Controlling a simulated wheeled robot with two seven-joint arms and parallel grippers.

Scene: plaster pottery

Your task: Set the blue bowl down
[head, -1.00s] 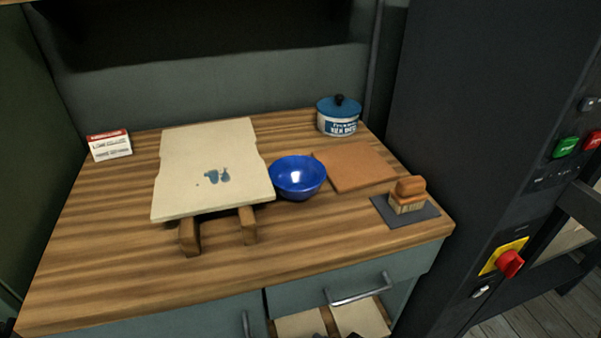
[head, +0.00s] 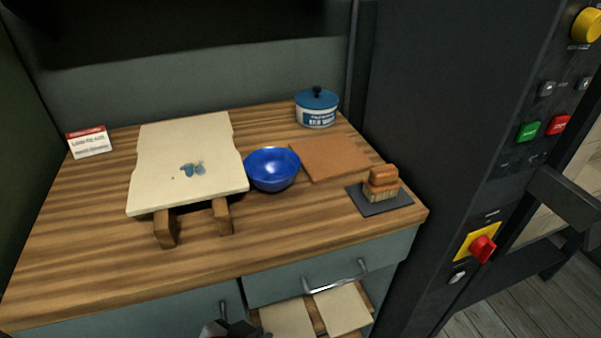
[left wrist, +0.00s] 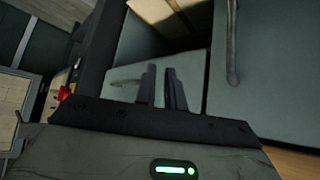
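The blue bowl (head: 272,170) stands upright on the wooden worktop (head: 290,235). It is between the cream board on its left and the terracotta tile on its right, and no gripper touches it. My left gripper (head: 229,328) shows only partly at the bottom edge of the head view, low in front of the cabinet and well away from the bowl. In the left wrist view its two dark fingers (left wrist: 163,88) stand a little apart, with nothing between them. The bowl is not seen in that view. My right gripper is not in view.
The cream board (head: 188,160) rests on wooden supports. A terracotta tile (head: 330,158), a lidded blue-and-white tin (head: 317,108), a brush (head: 381,185) on a dark mat and a small card (head: 89,142) share the worktop. Its front strip is bare. An open shelf sits below the drawer handle (head: 335,280).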

